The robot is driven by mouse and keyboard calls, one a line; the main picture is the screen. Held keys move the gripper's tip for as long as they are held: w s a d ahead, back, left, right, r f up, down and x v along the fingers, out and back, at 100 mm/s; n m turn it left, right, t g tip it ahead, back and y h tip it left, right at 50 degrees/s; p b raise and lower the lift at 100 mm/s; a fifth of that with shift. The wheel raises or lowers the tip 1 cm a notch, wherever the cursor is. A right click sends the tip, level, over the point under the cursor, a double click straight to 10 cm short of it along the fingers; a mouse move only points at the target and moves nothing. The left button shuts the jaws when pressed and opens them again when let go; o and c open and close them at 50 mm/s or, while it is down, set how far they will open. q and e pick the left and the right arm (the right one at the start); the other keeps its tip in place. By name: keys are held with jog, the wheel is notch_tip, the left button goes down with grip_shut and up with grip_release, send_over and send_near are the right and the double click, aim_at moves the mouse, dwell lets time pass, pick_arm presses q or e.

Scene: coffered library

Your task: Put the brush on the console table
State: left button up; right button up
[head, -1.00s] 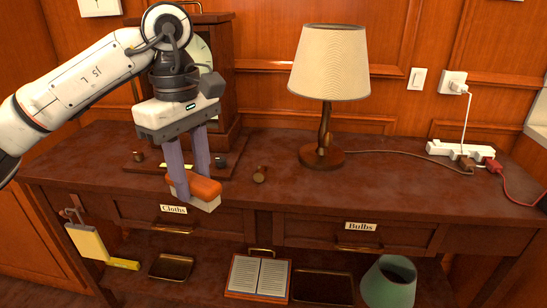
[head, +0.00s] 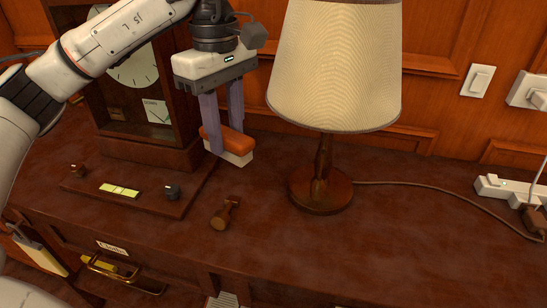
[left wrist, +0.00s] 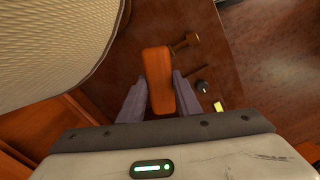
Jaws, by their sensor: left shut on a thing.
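The brush (head: 236,147) has an orange-brown back and a pale underside. My left gripper (head: 225,137) is shut on it, with a grey finger on either side, and holds it above the console table (head: 330,245), between the clock and the lamp. In the left wrist view the brush (left wrist: 158,78) shows between the fingers (left wrist: 160,95), its long side pointing away from the wrist. My right gripper is not in view.
A table lamp (head: 320,190) stands right of the brush, its shade near my left gripper. A wooden clock (head: 150,140) with knobs on its base stands left. A small wooden stamp-like object (head: 225,213) lies in front. The tabletop's front right is clear.

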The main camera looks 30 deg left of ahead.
aim_at(230, 157)
pick_arm(q)
jog(key=shift+w+f+b, duration=0.2)
jog(key=shift+f+b, duration=0.1)
jog(key=shift+f, duration=0.25)
jog(key=shift+w+f+b, duration=0.15)
jog(key=shift+f+b, duration=0.15)
jog(key=shift+f, duration=0.2)
jog(key=f, duration=0.1)
jog(key=f+b, duration=0.1)
jog(key=f, duration=0.1)
jog(key=shift+s, duration=0.25)
jog(key=shift+f+b, duration=0.35)
jog(key=shift+f, duration=0.65)
notch_tip(230, 157, down, 2)
jog(key=shift+f+b, duration=0.25)
jog(key=shift+b, duration=0.45)
jog(key=shift+f, duration=0.15)
jog(key=shift+c, duration=0.8)
jog(key=o, duration=1.1)
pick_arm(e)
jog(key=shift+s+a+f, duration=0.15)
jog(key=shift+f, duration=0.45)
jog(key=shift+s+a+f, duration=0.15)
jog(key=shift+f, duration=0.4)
